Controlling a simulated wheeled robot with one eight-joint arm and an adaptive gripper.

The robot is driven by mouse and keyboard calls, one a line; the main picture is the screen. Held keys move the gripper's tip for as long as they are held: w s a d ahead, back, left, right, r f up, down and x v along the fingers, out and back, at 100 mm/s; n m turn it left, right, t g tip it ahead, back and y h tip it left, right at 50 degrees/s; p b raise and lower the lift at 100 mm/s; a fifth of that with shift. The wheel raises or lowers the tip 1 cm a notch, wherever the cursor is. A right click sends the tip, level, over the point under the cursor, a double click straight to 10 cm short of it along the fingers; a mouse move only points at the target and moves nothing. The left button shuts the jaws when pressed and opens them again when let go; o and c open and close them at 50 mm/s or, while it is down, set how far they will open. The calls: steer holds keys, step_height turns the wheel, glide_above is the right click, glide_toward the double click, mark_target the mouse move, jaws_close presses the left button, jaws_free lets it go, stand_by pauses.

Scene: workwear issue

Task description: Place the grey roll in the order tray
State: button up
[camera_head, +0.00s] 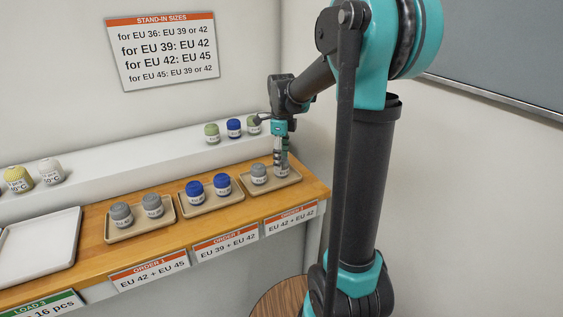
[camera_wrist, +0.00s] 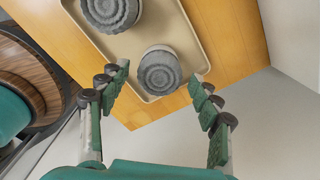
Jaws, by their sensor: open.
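Two grey rolls lie in the beige tray (camera_head: 292,181) behind the Order 3 label. One grey roll (camera_head: 259,173) sits at the tray's left; the other (camera_wrist: 159,72) is in the right part, mostly hidden by my fingers in the head view. My gripper (camera_head: 282,168) points down over that right roll. In the wrist view its open fingers (camera_wrist: 158,78) are on either side of this roll, with gaps visible on both sides. The first roll also shows at the top of the wrist view (camera_wrist: 111,12).
The Order 1 tray (camera_head: 137,232) holds two grey rolls, and the Order 2 tray (camera_head: 210,206) two blue ones. A white shelf (camera_head: 120,173) behind carries green, blue, yellow and white rolls. An empty white tray (camera_head: 40,246) is at left. A wall (camera_head: 430,200) stands at right.

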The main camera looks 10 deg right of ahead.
step_height(320, 180, up, 10)
steer(key=shift+r, duration=0.25)
steer(key=shift+s, duration=0.1)
